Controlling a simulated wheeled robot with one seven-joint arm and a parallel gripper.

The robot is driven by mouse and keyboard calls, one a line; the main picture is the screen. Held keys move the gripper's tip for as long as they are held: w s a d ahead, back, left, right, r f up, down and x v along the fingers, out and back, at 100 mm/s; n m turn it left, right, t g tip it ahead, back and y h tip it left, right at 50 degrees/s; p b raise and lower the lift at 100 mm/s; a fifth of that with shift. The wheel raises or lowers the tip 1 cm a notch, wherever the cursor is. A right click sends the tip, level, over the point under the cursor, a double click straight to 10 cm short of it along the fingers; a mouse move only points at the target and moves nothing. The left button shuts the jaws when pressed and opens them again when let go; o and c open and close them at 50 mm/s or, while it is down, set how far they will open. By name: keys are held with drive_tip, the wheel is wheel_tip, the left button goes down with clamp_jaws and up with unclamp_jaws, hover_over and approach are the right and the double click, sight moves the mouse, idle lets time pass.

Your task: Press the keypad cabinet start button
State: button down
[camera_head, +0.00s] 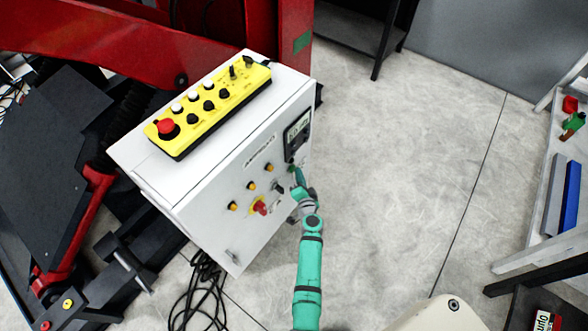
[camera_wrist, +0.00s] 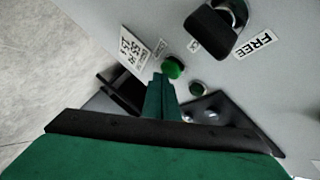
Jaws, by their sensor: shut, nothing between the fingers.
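The white keypad cabinet (camera_head: 200,215) stands at the centre of the head view, with a dark keypad panel (camera_head: 297,135) at the right end of its front face. My gripper (camera_head: 298,172) is shut and empty, at the front face just below that panel. In the wrist view, the closed fingertips (camera_wrist: 161,80) are close beside a round green button (camera_wrist: 173,67). I cannot tell whether they touch it. The labels beside the green button are too blurred to read surely.
A black selector knob (camera_wrist: 213,30) with a FREE label (camera_wrist: 254,45) is near the green button. A red rotary switch (camera_head: 260,207) and several orange lamps are on the same face. A yellow control box (camera_head: 208,105) lies on top. Floor to the right is clear.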

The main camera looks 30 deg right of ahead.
drive_tip(key=shift+w+a, duration=0.15)
drive_tip(key=shift+a, duration=0.1)
idle(0.3)
drive_tip(key=shift+s+d, duration=0.45)
drive_tip(key=shift+s, duration=0.35)
drive_tip(key=shift+s+d, duration=0.3)
drive_tip(key=shift+s, duration=0.5)
drive_tip(key=shift+s+d, duration=0.35)
drive_tip(key=shift+s, duration=0.4)
drive_tip(key=shift+s+d, duration=0.3)
drive_tip(key=shift+s, duration=0.5)
